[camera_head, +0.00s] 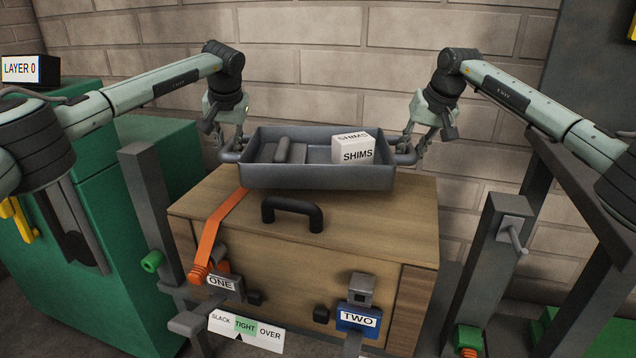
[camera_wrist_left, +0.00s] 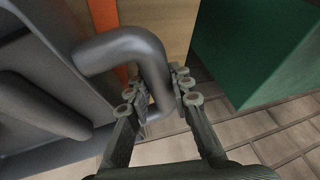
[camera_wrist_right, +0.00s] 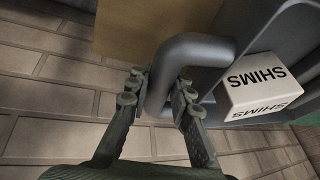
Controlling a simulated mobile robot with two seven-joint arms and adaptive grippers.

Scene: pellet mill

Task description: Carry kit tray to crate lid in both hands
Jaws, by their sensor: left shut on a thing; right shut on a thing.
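The grey kit tray (camera_head: 318,178) is over the back part of the wooden crate's lid (camera_head: 400,212); I cannot tell whether it touches the lid. It looks about level and holds a white SHIMS box (camera_head: 354,150) and a grey cylinder-like part (camera_head: 283,150). My left gripper (camera_head: 228,143) is shut on the tray's left handle, and its fingers straddle the bent bar (camera_wrist_left: 150,75) in the left wrist view. My right gripper (camera_head: 418,140) is shut on the right handle (camera_wrist_right: 168,75), shown between its fingers in the right wrist view.
A black handle (camera_head: 292,212) stands on the lid in front of the tray. An orange strap (camera_head: 214,235) runs over the lid's left side. Grey posts (camera_head: 150,205) flank the crate, a green cabinet (camera_head: 70,240) stands left, and a brick wall (camera_head: 330,60) is behind.

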